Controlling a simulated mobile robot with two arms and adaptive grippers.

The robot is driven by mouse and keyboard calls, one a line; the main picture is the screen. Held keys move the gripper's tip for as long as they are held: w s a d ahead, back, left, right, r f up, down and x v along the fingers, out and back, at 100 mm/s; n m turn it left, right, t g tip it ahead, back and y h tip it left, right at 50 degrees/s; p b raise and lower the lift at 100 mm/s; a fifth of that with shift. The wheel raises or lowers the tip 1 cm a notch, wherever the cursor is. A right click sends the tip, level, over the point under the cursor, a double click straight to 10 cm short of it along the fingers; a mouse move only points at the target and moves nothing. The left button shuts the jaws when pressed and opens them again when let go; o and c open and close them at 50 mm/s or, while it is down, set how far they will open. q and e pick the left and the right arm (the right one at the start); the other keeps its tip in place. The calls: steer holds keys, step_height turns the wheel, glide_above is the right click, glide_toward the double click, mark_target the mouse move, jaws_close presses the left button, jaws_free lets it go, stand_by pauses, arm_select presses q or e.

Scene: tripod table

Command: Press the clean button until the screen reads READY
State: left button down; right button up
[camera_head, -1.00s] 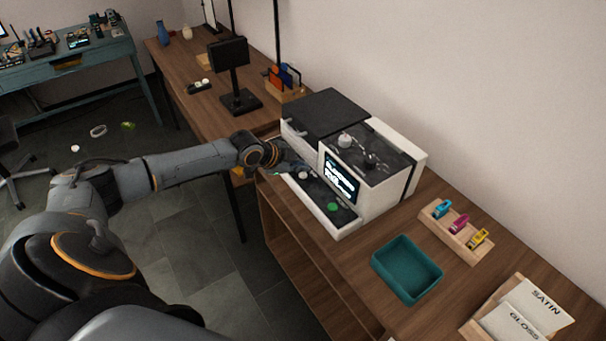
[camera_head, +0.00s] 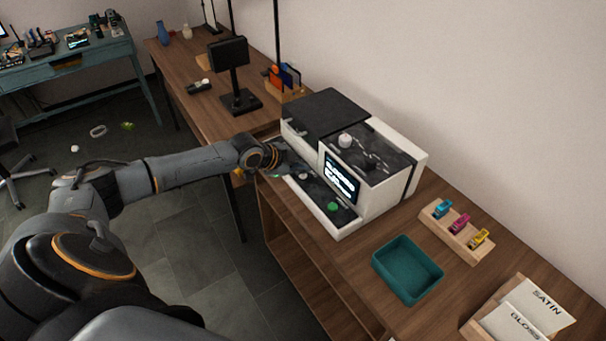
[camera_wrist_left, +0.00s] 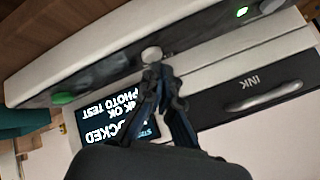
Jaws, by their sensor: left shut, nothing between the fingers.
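The white and black printer (camera_head: 380,208) stands on the wooden table. Its lit screen (camera_head: 341,178) is too small to read in the head view. In the left wrist view the screen (camera_wrist_left: 110,128) is upside down and partly covered by my gripper; I make out "OCKED", "OK" and "PHOTO TEST". A pale round button (camera_wrist_left: 151,54) and a green button (camera_wrist_left: 64,98) sit on the front ledge; I see no label on either. My left gripper (camera_wrist_left: 154,76) is shut and empty, its tips close to the pale button. I cannot tell whether they touch it. My right gripper is out of view.
A teal tray (camera_head: 376,266), a rack of coloured cartridges (camera_head: 440,232) and a box with SATIN and GLOSS sheets (camera_head: 480,327) stand to the printer's right. A black display stand (camera_head: 240,103) is behind it. An INK drawer handle (camera_wrist_left: 264,96) shows in the wrist view.

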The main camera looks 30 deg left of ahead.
mark_target(300, 176)
arm_select(q)
steer(key=shift+f, duration=0.5)
stand_by(0.3)
stand_by(0.4)
steer(key=shift+r+p, duration=0.6)
steer(key=shift+r, duration=0.3)
step_height(300, 176, up, 5)
steer(key=p, duration=0.4)
stand_by(0.7)
